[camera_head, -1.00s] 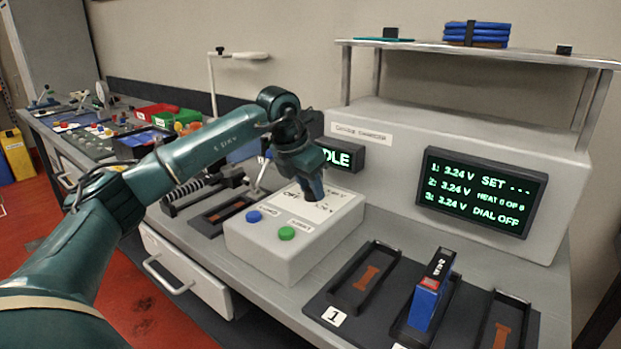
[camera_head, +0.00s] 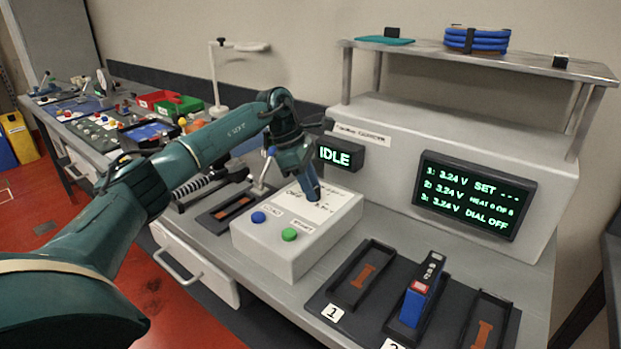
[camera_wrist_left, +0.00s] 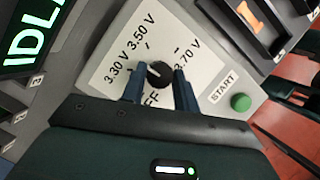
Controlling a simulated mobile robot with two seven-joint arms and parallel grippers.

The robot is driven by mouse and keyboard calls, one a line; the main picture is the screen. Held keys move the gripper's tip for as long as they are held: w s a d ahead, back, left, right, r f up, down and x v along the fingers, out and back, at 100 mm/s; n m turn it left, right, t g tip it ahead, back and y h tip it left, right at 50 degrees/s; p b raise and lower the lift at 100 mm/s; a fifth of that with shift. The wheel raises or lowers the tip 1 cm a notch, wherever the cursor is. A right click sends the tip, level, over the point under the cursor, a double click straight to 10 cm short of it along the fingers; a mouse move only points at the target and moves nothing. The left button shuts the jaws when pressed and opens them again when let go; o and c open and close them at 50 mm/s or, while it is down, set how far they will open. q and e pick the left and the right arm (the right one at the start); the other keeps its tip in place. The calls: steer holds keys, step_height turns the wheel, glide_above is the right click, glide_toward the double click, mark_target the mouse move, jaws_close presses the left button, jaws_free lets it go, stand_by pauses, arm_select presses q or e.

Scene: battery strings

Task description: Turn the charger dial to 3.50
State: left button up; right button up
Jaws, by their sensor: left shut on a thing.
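The charger control box (camera_head: 262,245) is a grey-white box with a blue button (camera_head: 258,217) and a green START button (camera_head: 289,235). Its black dial (camera_wrist_left: 160,73) shows in the left wrist view, on a white plate marked 3.30 V, 3.50 V, 3.70 V and OFF. My left gripper (camera_wrist_left: 160,90) is shut on the dial, with one blue finger on each side. In the head view my left gripper (camera_head: 314,196) points down onto the box top and hides the dial. The charger screen (camera_head: 472,195) reads "SET - - -" and "DIAL OFF". My right gripper is not in view.
A small screen (camera_head: 339,155) reads IDLE.

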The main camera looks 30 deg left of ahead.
arm_select(q)
steer(key=m+g, duration=0.1)
steer(key=m, duration=0.2)
steer(key=shift+w, duration=0.15)
steer(key=shift+m+g, duration=0.7)
steer(key=shift+m, duration=1)
steer(key=o, duration=1)
